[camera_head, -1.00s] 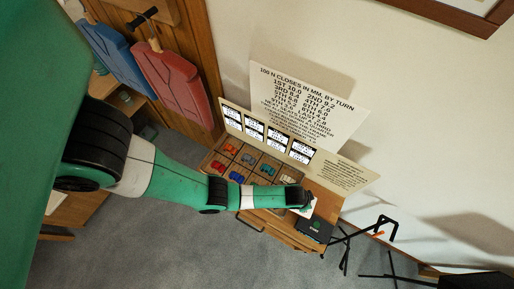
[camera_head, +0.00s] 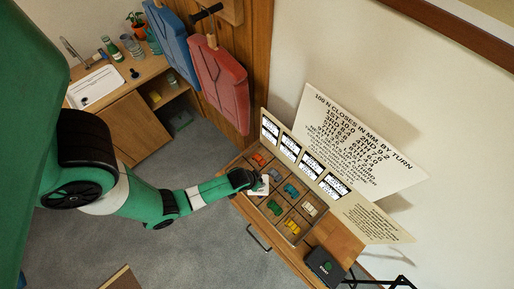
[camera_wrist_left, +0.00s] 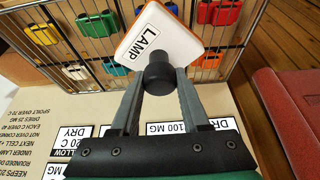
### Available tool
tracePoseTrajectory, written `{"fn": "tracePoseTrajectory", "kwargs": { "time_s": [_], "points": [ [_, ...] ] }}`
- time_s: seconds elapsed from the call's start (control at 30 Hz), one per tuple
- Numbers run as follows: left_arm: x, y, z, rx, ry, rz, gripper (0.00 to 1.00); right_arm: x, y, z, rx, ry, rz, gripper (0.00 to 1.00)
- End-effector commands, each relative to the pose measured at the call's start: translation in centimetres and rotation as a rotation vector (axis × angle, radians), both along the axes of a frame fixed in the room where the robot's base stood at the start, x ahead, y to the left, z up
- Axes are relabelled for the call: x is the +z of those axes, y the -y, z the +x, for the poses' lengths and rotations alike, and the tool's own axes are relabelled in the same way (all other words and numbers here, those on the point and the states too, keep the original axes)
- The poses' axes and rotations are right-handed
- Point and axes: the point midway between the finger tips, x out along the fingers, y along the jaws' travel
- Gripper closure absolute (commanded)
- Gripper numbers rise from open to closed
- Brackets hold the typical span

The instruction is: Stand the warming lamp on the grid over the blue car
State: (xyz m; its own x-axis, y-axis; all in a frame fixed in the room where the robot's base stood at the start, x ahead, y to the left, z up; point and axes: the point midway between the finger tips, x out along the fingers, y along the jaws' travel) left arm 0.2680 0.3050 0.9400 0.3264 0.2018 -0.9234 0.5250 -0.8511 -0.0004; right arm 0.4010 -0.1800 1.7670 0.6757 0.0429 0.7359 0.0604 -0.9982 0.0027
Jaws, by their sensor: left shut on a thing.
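My left gripper (camera_head: 256,183) is over the front left part of the car tray (camera_head: 284,236). It is shut on the black knob of the warming lamp (camera_head: 264,188), a white plate with an orange edge. In the left wrist view the lamp (camera_wrist_left: 152,38) reads LAMP, with the knob between the fingers (camera_wrist_left: 160,82). The wire grid (camera_wrist_left: 262,20) lies beyond it over the compartments. The blue car (camera_wrist_left: 170,7) shows partly past the lamp's far edge; it is hidden in the head view. I cannot tell whether the lamp touches the grid. My right gripper is out of view.
Green (camera_head: 274,208), yellow (camera_head: 292,226), teal (camera_head: 291,190) and cream (camera_head: 310,208) cars sit in other compartments. A label board (camera_head: 345,205) stands close behind the tray. A black box with a green button (camera_head: 325,264) is at the right.

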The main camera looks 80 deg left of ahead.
Motion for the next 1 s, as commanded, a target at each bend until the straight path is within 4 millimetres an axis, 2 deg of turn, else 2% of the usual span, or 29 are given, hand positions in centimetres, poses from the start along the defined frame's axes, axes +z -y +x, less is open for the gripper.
{"fn": "tracePoseTrajectory", "kwargs": {
  "time_s": [0.03, 0.1, 0.23, 0.67, 0.7, 0.83, 0.87, 1.0],
  "points": [
    [-1.5, 0.0, 0.0, -0.001, 0.000, 0.000, 1.00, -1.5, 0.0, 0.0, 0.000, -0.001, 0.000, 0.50],
    [-2.9, 0.0, 0.0, -0.001, -0.001, 0.000, 1.00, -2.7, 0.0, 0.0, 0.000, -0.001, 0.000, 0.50],
    [-4.0, 0.0, 0.1, -0.001, -0.001, 0.000, 1.00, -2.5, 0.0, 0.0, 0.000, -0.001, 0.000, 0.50],
    [-4.8, 0.0, 0.1, -0.001, 0.001, 0.000, 1.00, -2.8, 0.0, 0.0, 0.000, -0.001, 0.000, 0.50],
    [-4.8, 0.0, 0.0, -0.001, 0.000, 0.000, 0.51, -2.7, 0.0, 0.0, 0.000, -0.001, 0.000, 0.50],
    [-4.7, 0.0, 0.0, -0.001, -0.001, 0.000, 0.28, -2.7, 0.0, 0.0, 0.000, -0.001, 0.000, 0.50],
    [-4.7, 0.0, 0.0, -0.001, -0.001, 0.000, 0.25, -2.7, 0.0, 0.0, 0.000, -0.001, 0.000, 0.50],
    [-4.7, 0.0, 0.0, -0.001, -0.001, 0.000, 0.25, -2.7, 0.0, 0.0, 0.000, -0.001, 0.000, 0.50]
  ]
}}
